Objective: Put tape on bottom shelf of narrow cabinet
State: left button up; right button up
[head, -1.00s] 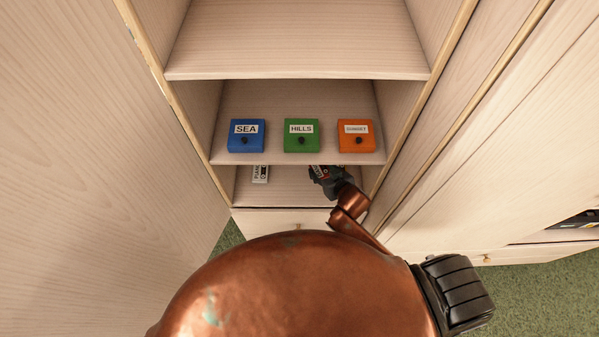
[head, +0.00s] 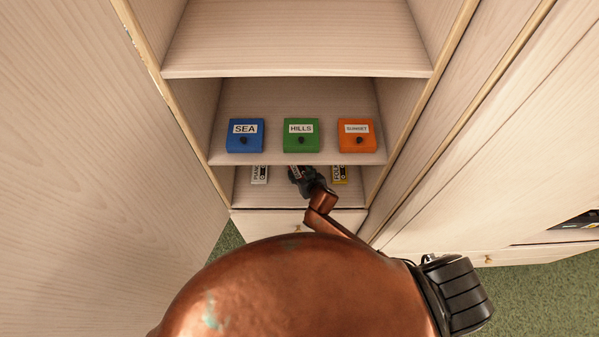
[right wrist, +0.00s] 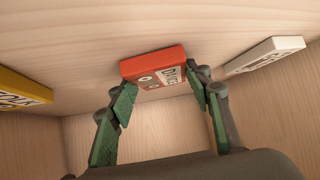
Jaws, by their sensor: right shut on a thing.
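A red tape (right wrist: 153,66) with a white label reading something like "DANCE" is between the fingertips of my right gripper (right wrist: 160,90) in the right wrist view. The gripper is shut on it. In the head view my right gripper (head: 301,179) reaches into the bottom shelf (head: 282,198) of the narrow cabinet, and mostly hides the red tape. I cannot tell whether the tape touches the shelf. My left gripper is out of view.
The shelf above holds a blue box (head: 245,142) marked SEA, a green box (head: 301,142) marked HILLS and an orange box (head: 356,142) marked SUNSET. Its front edge overhangs my gripper. Cabinet side walls stand close on both sides. A drawer (head: 260,222) sits below.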

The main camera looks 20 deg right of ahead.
jog(key=shift+f, duration=0.15)
jog(key=o, duration=1.2)
jog(key=shift+c, duration=0.2)
jog(key=shift+r, duration=0.25)
jog(key=p+v, duration=0.1)
jog(key=v, duration=1.1)
